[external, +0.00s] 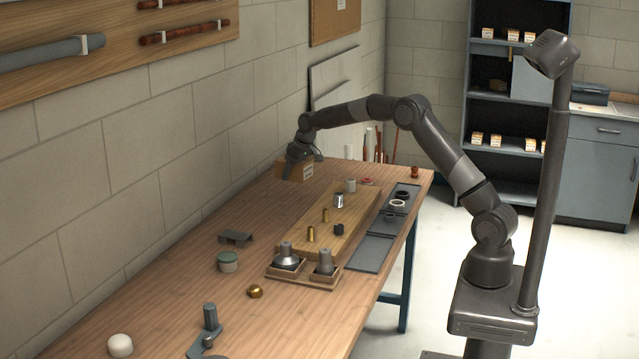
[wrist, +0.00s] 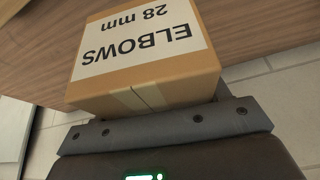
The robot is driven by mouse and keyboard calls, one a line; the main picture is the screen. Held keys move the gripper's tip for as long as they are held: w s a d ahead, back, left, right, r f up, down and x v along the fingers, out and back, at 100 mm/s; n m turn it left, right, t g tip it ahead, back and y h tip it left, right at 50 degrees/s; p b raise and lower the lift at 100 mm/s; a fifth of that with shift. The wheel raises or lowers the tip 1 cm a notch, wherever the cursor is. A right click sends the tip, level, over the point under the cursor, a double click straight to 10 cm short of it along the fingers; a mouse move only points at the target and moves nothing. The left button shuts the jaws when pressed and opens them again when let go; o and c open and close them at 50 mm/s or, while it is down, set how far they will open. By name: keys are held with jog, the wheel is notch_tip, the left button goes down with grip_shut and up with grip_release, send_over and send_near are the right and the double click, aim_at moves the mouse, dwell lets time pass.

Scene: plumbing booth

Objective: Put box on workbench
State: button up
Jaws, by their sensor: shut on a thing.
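A small brown cardboard box (external: 296,169) is at the far left end of the wooden workbench (external: 190,290), near the wall. In the wrist view the box (wrist: 145,65) fills the upper middle, and its white label reads "ELBOWS 28 mm" upside down. My gripper (external: 294,158) is at the box and shut on it. The wrist view shows a grey jaw (wrist: 165,125) along the box's near edge; the other finger is hidden. I cannot tell whether the box's underside touches the bench top.
A wooden board (external: 330,222) with several fittings lies right of the box. Grey trays (external: 372,253) line the bench's right edge. A grey bracket (external: 236,238), a green tin (external: 228,262) and a clamp (external: 207,332) stand nearer. Shelves (external: 505,100) with small boxes stand at the back.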

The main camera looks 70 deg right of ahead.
notch_tip(320, 180, up, 5)
jog(key=shift+r, duration=0.1)
jog(key=s+a+f+n+y, duration=0.2)
jog(key=a+n, duration=0.5)
jog(key=a, duration=1.1)
jog(key=n+g+y, duration=0.2)
jog(key=n+g, duration=0.6)
jog(key=n, duration=1.4)
send_over(307, 332)
jog(key=d, duration=0.1)
jog(key=f, duration=0.7)
jog(key=w+f, duration=0.1)
jog(key=f, duration=0.2)
jog(key=shift+f, duration=2.2)
